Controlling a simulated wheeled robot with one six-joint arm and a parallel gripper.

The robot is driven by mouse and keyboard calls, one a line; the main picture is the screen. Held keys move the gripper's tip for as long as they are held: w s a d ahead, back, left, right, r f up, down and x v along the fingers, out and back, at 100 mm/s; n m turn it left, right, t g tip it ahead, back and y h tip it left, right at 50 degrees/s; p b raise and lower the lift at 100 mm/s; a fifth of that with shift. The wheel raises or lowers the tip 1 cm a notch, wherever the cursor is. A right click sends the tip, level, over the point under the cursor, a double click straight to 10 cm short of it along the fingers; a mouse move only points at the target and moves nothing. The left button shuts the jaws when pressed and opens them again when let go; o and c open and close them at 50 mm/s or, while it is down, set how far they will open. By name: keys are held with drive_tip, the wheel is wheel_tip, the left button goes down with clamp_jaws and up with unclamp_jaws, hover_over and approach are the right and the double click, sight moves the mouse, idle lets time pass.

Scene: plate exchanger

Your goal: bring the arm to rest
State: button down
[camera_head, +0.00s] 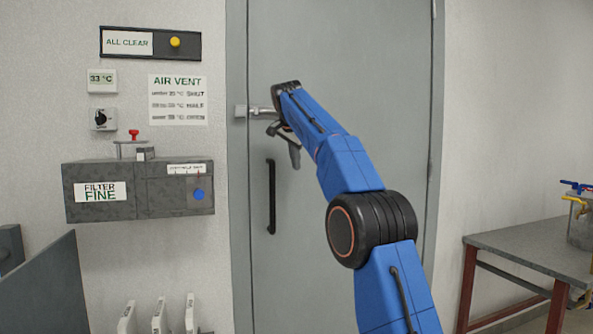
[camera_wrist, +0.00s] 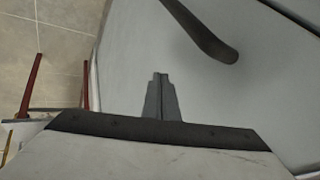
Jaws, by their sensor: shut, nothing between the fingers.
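My arm is blue with a black joint, and it is raised in front of a grey door (camera_head: 340,60) in the head view. My gripper (camera_head: 294,157) hangs below the wrist, in front of the door and above its black handle. In the wrist view my gripper (camera_wrist: 159,78) shows its two grey fingers together with nothing between them. The black door handle (camera_head: 271,197) is apart from the gripper in the head view. A dark curved bar, which looks like the handle (camera_wrist: 205,35), also shows in the wrist view.
A grey filter box (camera_head: 110,208) labelled FINE is on the wall at left, under an AIR VENT sign (camera_head: 178,100). An ALL CLEAR panel (camera_head: 150,43) is above. A table (camera_head: 535,246) with a metal vessel (camera_head: 581,228) stands at right. A metal latch (camera_head: 262,111) is beside the wrist.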

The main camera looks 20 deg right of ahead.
drive_tip(key=a+v, duration=0.1)
drive_tip(key=v, duration=0.4)
drive_tip(key=s+d+f+n, duration=0.2)
drive_tip(key=s+n, duration=0.2)
drive_tip(key=s, duration=0.9)
drive_tip(key=s+f+n+y, duration=0.1)
drive_tip(key=s+f+n, duration=0.1)
drive_tip(key=s+f, duration=0.45)
drive_tip(key=s+f+n+y, duration=0.1)
drive_tip(key=s+f+n, duration=0.15)
drive_tip(key=s, duration=0.65)
drive_tip(key=s+f+n+g+y, duration=0.1)
drive_tip(key=s+f+n, duration=0.4)
drive_tip(key=s+f, duration=2.4)
wheel_tip(320, 180, down, 4)
drive_tip(key=shift+d+f, duration=0.15)
drive_tip(key=shift+d, duration=0.05)
